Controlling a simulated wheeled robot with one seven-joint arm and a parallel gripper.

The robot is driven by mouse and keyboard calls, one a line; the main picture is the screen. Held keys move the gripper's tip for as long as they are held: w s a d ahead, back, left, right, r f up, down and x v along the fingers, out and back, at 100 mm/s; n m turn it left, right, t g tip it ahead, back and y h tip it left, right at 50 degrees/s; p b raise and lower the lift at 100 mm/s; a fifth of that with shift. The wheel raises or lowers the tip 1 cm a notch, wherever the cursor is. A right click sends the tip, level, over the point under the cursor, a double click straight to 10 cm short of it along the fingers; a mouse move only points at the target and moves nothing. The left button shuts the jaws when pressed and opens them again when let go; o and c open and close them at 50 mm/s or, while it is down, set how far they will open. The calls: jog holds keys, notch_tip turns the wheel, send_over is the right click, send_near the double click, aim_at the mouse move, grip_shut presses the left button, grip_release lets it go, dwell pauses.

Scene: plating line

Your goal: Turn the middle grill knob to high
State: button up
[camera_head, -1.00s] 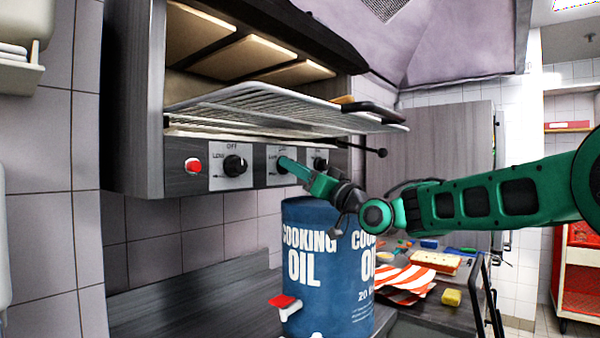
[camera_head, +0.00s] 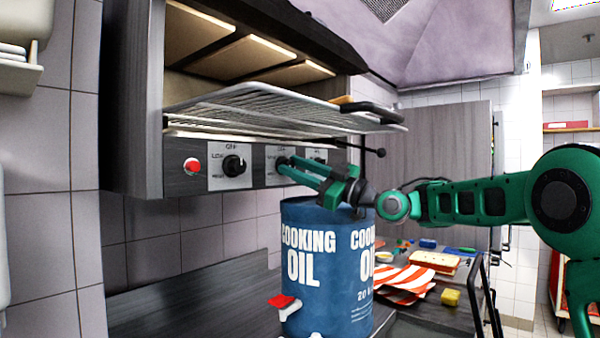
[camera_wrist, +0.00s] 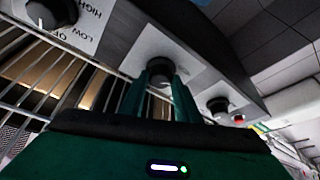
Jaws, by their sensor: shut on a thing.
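The middle grill knob (camera_wrist: 157,71) is black and round on a light label plate. In the head view it is mostly hidden behind my fingertips. My gripper (camera_head: 284,164) reaches it from the right, with its green fingers on either side of the knob. In the wrist view my two fingers (camera_wrist: 160,92) also straddle the knob, shut on it. The knob's pointer and most of its markings are hidden, so its setting cannot be read.
The left knob (camera_head: 234,165) and a red button (camera_head: 192,166) sit left on the panel. The right knob (camera_wrist: 52,12) is close beside my gripper. A wire rack (camera_head: 270,105) juts out above. A blue cooking oil drum (camera_head: 310,260) stands below my gripper.

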jog(key=shift+w+a+f+n, duration=0.15)
jog(key=shift+n, duration=0.15)
jog(key=o, duration=1)
jog(key=shift+w+a+f, duration=0.1)
jog(key=shift+w+a, duration=0.1)
jog(key=shift+w, duration=0.05)
jog(key=v, duration=1.1)
